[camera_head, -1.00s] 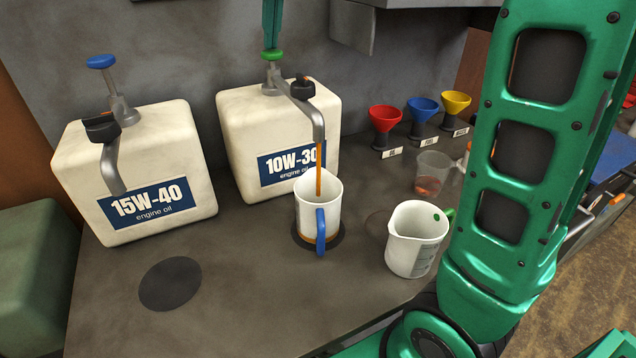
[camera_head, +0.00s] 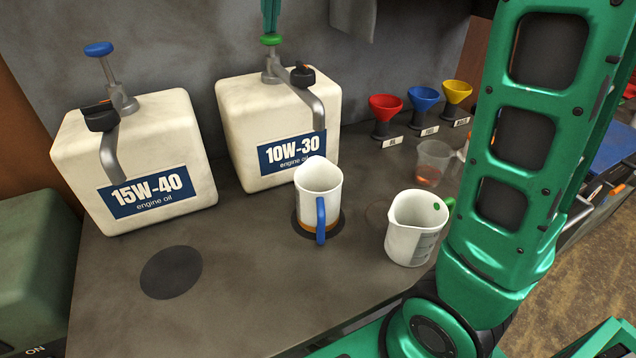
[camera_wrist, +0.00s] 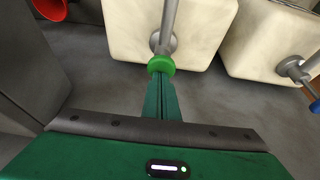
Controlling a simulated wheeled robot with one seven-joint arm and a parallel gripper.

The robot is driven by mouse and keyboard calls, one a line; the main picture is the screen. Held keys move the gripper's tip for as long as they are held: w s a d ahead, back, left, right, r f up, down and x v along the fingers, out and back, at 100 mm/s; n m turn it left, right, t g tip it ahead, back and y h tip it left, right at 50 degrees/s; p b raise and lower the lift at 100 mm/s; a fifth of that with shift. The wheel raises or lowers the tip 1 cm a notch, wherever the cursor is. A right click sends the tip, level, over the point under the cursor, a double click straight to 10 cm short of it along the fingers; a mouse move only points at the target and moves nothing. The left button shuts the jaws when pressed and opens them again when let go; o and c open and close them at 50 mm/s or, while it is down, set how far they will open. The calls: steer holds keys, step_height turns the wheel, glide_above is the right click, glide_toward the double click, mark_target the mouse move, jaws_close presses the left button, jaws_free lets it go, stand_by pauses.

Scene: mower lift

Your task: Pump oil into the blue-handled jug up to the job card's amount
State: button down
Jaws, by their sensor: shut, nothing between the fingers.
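The blue-handled jug (camera_head: 316,190) stands upright on a dark round pad (camera_head: 336,229) beneath the 10W-30 spout (camera_head: 312,100). An amber band of oil shows low through its wall; its exact level is too small to read. No stream falls from the spout. The 10W-30 can (camera_head: 240,135) carries a pump with a green knob (camera_head: 271,40), which also shows in the wrist view (camera_wrist: 161,64). My gripper (camera_head: 271,28) is shut and empty, its fingertips at the top of the green knob, apparently touching it. The job card cannot be made out.
A 15W-40 can (camera_head: 185,160) with a blue pump knob (camera_head: 99,48) stands left, with an empty dark pad (camera_head: 171,272) before it. A green-handled jug (camera_head: 408,240) stands right. A clear cup (camera_head: 432,155) and red (camera_head: 385,103), blue (camera_head: 423,96) and yellow (camera_head: 456,90) funnels stand behind.

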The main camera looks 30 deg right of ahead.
steer(key=shift+r, duration=1.95)
steer(key=shift+f, duration=0.45)
steer(key=shift+f, duration=2.45)
steer(key=shift+r, duration=2.9)
steer(key=shift+d+r, duration=0.1)
steer(key=shift+r, duration=2.85)
